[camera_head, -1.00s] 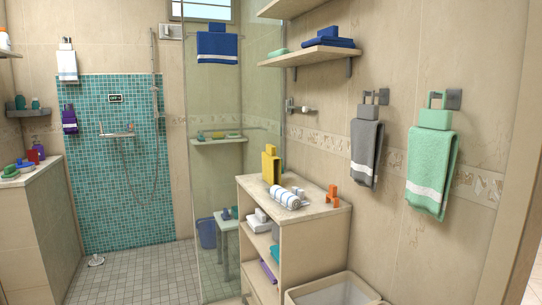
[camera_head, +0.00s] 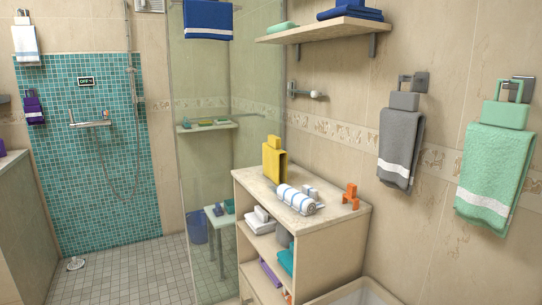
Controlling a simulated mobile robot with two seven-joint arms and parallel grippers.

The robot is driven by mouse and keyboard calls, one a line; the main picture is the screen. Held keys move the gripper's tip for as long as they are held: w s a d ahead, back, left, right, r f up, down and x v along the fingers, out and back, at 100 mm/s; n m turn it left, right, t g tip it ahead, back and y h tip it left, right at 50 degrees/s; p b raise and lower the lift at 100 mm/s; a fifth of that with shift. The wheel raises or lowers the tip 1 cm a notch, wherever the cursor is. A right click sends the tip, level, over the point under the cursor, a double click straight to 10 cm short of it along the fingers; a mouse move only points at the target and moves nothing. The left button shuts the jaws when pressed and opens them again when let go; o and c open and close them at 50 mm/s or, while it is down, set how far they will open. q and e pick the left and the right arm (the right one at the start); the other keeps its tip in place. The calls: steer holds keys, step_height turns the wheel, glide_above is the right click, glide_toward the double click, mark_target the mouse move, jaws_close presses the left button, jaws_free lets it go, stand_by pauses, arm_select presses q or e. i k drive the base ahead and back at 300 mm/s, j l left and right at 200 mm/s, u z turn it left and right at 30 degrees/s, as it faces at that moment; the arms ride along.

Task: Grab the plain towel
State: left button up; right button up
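Several towels are in view. A yellow towel (camera_head: 272,165) with no visible stripe stands on the cabinet top, with a block of the same colour on it. A grey towel (camera_head: 400,145) and a mint green towel (camera_head: 492,175) hang on the right wall, each with a white band. A rolled white towel (camera_head: 296,199) with blue stripes lies on the cabinet. A folded white towel (camera_head: 257,226) sits on its shelf. Folded blue towels (camera_head: 350,13) lie on the upper wall shelf. Which one is meant by plain is not certain. Neither gripper is in view.
The open cabinet (camera_head: 345,222) stands at centre right, with an orange object (camera_head: 350,197) on top. A glass panel (camera_head: 200,100) closes off part of the shower.

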mark_target(276, 159)
steer(key=i+j+z, duration=0.1)
steer(key=i+j, duration=0.4)
steer(key=i+j+z, duration=0.1)
steer(key=i+j, duration=0.5)
steer(key=i+j+z, duration=0.15)
steer(key=i+j, duration=0.45)
steer(key=i+j+z, duration=0.1)
steer(key=i+j, duration=0.4)
steer(key=j, duration=0.2)
